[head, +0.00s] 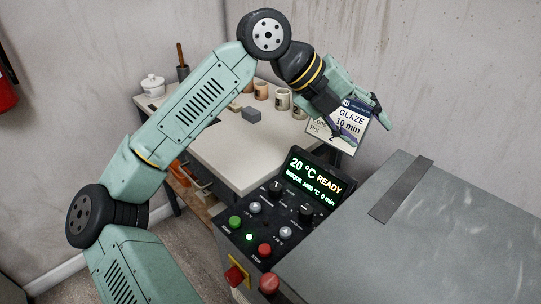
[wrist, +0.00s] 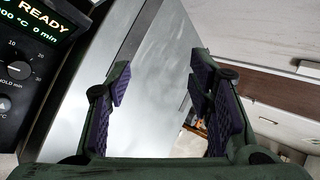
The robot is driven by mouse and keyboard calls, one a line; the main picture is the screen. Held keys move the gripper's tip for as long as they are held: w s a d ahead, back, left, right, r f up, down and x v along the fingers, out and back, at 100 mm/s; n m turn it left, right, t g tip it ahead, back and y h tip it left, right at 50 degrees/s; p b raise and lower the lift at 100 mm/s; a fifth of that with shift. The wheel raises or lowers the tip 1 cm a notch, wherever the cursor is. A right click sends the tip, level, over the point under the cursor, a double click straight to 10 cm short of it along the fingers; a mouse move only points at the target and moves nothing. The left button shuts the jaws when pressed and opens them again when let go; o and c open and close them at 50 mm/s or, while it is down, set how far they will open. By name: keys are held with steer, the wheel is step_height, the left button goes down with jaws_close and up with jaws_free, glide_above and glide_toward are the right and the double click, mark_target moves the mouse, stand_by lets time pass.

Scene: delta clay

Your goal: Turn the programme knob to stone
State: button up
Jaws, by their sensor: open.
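The control panel's display (head: 313,181) reads 20 °C, READY, and what looks like Bisque 1000 °C 0 min. Below it are two dark knobs: a left one (head: 276,188), which appears to be the programme knob, and a right one (head: 306,212). Their markings are too small to read in the head view. In the wrist view a knob marked HOLD min (wrist: 18,70) shows at the left edge; the programme knob is out of that view. My gripper (head: 368,132) is open and empty, raised behind and right of the panel. Its spread purple-padded fingers show in the wrist view (wrist: 162,108).
A green button (head: 235,222), red button (head: 265,250) and red mushroom button (head: 269,283) stand on the panel. A grey metal top (head: 370,250) lies to the right. A card reading GLAZE 10 min (head: 350,121) is behind my gripper. A pale table (head: 225,150) holds mugs.

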steer(key=w+a+f+n+y, duration=0.3)
steer(key=w+a+f+y, duration=0.1)
steer(key=a+f, duration=0.15)
steer(key=n+y, duration=0.4)
steer(key=y, duration=0.2)
glide_above(276, 187)
step_height(276, 187, down, 6)
steer(key=shift+g, duration=0.3)
step_height(276, 187, down, 9)
steer(key=p, duration=0.3)
steer(key=shift+a, duration=0.1)
steer(key=shift+f+m, duration=0.3)
steer(key=shift+f, duration=0.35)
steer(key=shift+c, duration=0.6)
jaws_close()
